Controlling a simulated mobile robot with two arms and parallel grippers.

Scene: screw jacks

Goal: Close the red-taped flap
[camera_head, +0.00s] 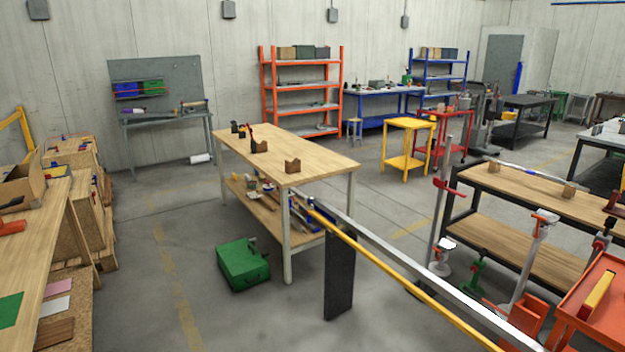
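An open cardboard box (28,190) stands on the wooden workbench at the left edge, cut off by the picture's edge. One flap (37,162) stands up at its right side. A small red mark (13,202) shows low on the box's near side; I cannot tell whether it is tape on a flap. The rest of the box is out of view. Neither of my grippers is in view.
The left workbench (45,232) holds a red-orange tool (12,227) and a green sheet (10,308). A green case (243,263) lies on the floor before a wooden table (325,165). A long yellow bar (400,283) crosses the right foreground. The left-centre floor is clear.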

